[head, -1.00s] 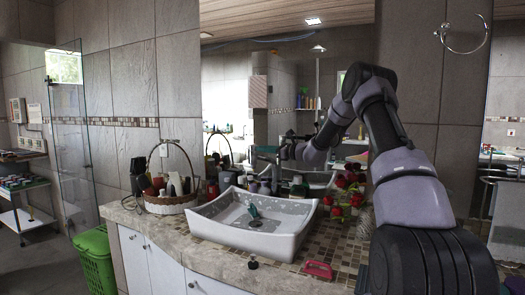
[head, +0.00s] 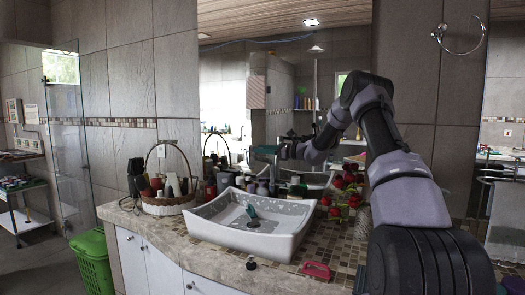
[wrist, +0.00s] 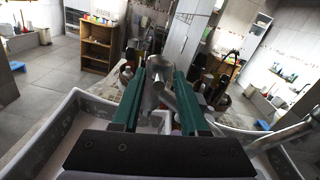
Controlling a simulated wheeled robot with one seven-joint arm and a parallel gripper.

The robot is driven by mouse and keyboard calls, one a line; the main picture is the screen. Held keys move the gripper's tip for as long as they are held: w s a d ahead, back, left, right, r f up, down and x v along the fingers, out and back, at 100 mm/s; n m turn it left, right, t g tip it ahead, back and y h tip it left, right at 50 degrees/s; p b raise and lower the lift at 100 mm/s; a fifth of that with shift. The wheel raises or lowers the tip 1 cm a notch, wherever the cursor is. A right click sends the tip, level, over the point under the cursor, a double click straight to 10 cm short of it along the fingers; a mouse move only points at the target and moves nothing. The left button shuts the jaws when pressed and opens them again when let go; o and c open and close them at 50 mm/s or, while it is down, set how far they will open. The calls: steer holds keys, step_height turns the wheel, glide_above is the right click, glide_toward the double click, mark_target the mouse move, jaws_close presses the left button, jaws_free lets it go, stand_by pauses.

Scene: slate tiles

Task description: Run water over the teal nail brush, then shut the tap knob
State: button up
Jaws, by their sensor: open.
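The teal nail brush (head: 251,211) lies inside the white basin (head: 208,225), near its middle. My gripper (head: 265,150) is above the back of the basin in the head view, at the tap. In the wrist view my gripper (wrist: 160,76) has its two teal fingers apart, with the metal tap knob (wrist: 158,68) showing between them. I cannot tell whether the fingers touch it. The tap's lower part is largely hidden in the head view. No water stream can be made out.
A wicker basket (head: 168,204) of toiletries stands left of the basin. Red flowers (head: 338,205) and bottles stand right and behind. A red-handled item (head: 317,270) and a small dark item (head: 251,264) lie on the front counter. A mirror is behind.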

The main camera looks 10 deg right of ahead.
steer(key=v, duration=1)
steer(key=shift+s+d, duration=0.25)
steer(key=shift+d, duration=0.05)
stand_by(0.4)
steer(key=s+a+r+n+g+h, duration=0.2)
steer(key=s+a+r+n, duration=0.15)
steer(key=s, duration=0.35)
steer(key=s+a+r+n+g+h, duration=0.2)
steer(key=s+a+n, duration=0.15)
steer(key=s, duration=0.45)
steer(key=s+a+r+n+g+h, duration=0.1)
steer(key=s+a+r+n+g, duration=0.15)
steer(key=s+a, duration=0.35)
steer(key=s+d+n+t+h, duration=0.1)
steer(key=s+d+n+h, duration=0.1)
steer(key=s, duration=0.7)
steer(key=s+d+n+t+h, duration=0.1)
steer(key=s+d+n+h, duration=0.2)
steer(key=s, duration=0.5)
steer(key=s+d+n+t+h, duration=0.1)
steer(key=s+n, duration=0.3)
steer(key=s, duration=0.5)
steer(key=shift+s+d+r+h, duration=0.35)
steer(key=shift+d+r+h, duration=0.15)
steer(key=shift+d+h, duration=0.35)
